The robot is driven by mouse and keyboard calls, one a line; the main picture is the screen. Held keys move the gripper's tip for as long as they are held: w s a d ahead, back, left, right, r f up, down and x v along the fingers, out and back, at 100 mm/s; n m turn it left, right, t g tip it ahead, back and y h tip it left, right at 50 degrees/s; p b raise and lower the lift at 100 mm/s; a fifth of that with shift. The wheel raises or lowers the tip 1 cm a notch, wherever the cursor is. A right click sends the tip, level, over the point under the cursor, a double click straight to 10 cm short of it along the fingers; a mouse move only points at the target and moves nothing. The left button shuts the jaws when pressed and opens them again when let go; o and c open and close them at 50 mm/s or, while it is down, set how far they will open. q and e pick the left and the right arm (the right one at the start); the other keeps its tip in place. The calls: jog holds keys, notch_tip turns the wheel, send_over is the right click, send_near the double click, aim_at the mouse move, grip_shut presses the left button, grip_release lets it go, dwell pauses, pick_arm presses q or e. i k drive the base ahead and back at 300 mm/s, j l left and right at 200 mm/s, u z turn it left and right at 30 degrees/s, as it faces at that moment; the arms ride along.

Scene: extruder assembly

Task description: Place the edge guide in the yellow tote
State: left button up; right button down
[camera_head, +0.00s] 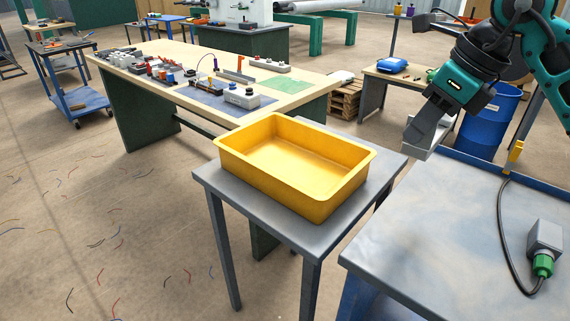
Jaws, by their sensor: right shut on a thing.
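The yellow tote (252,172) stands open and upright on a small grey table, and its visible inside is empty. My right gripper (428,142) is at the upper right, above the gap between the small table and the workbench, to the right of the tote and apart from it. It is shut on a pale grey piece (418,153), which I take to be the edge guide. Its shape is hard to tell because the gripper covers part of it. My left gripper is not in view.
The small grey table (275,222) has a narrow bare rim around the tote. A grey workbench (440,235) at right holds a grey box with a green plug (543,240) and a black cable. A wooden table (150,50) with several parts stands behind. A blue barrel (487,120) is at right.

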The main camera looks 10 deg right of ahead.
aim_at(284, 167)
jog(key=i+j, duration=0.95)
jog(key=j, duration=0.2)
